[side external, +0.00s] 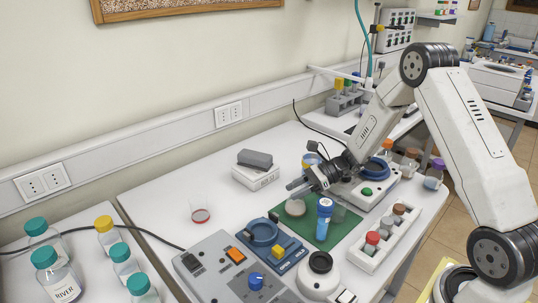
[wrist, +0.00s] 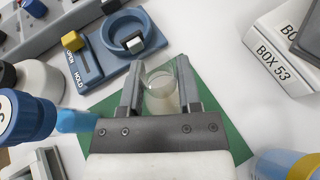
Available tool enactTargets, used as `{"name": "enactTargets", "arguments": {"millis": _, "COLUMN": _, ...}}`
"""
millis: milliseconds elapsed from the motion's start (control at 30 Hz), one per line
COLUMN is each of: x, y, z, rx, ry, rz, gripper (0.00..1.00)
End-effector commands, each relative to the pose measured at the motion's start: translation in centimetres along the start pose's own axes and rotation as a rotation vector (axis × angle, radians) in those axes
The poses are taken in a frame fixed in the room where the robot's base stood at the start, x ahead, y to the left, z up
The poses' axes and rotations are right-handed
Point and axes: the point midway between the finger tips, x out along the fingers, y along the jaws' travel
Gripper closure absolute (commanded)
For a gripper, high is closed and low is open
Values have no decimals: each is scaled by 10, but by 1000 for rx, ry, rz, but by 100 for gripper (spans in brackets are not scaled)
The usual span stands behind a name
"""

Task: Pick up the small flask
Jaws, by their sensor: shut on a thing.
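The small flask is a round, clear glass piece (wrist: 160,86) between my fingers in the wrist view. In the side view it seems to be the pale rounded glass (side external: 295,208) just below my fingertips, over the green mat (side external: 345,232). My gripper (side external: 296,186) comes in from the right, and its two dark fingers (wrist: 159,75) are shut on the flask, one on each side. The flask's lower part is hard to make out, and I cannot tell whether it touches the mat. The green mat also shows under the gripper in the wrist view (wrist: 104,108).
A blue-capped tube (side external: 325,218) stands close in front of my gripper. A blue holder marked OPEN and HOLD (wrist: 132,42) is nearby. A vial rack (side external: 372,258) is to the right, stacked boxes (side external: 256,175) behind, and a glass with red liquid (side external: 200,213) to the left.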

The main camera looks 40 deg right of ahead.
Motion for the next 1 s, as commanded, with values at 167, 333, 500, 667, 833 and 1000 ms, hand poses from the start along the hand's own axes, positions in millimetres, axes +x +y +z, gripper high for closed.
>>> {"name": "enactTargets", "arguments": {"millis": 167, "x": -7, "y": 0, "z": 18, "rx": -4, "ry": -1, "rz": -1, "gripper": 100}}
{"name": "enactTargets", "arguments": {"millis": 333, "x": -16, "y": 0, "z": 39, "rx": -5, "ry": -2, "rz": -1, "gripper": 100}}
{"name": "enactTargets", "arguments": {"millis": 500, "x": -25, "y": 0, "z": 60, "rx": -4, "ry": -2, "rz": -1, "gripper": 100}}
{"name": "enactTargets", "arguments": {"millis": 667, "x": -31, "y": 0, "z": 76, "rx": -4, "ry": -2, "rz": -1, "gripper": 100}}
{"name": "enactTargets", "arguments": {"millis": 833, "x": -34, "y": 0, "z": 83, "rx": -2, "ry": -3, "rz": 0, "gripper": 100}}
{"name": "enactTargets", "arguments": {"millis": 1000, "x": -35, "y": 0, "z": 84, "rx": -1, "ry": -3, "rz": 0, "gripper": 100}}
